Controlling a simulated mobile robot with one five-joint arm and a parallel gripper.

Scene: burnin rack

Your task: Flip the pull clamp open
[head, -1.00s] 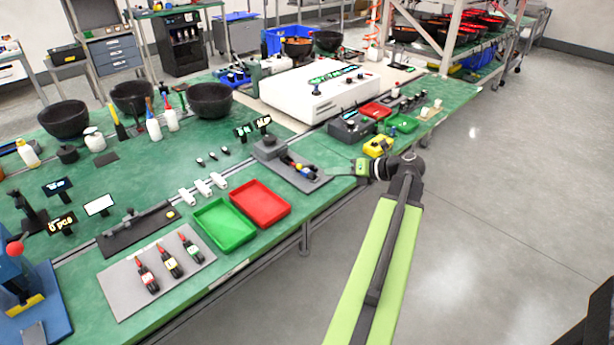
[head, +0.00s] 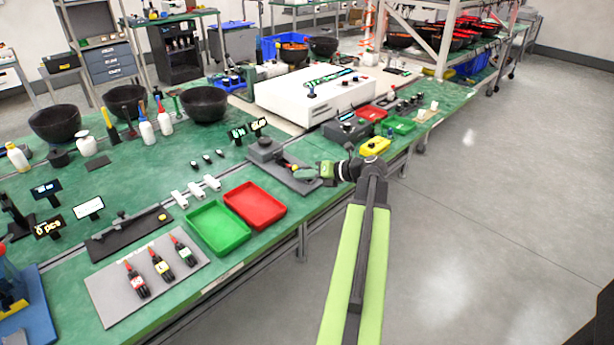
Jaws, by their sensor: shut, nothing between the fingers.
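The pull clamp (head: 286,163) is on a dark grey plate (head: 309,187) near the front edge of the green bench. I cannot tell whether the fingers touch the clamp.
A dark block (head: 265,146) stands at the plate's back. A red tray (head: 256,220) and a green tray (head: 218,248) lie to the left. A yellow device (head: 374,146) is close to the right of my arm, with a white machine (head: 312,106) behind. The aisle floor is clear.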

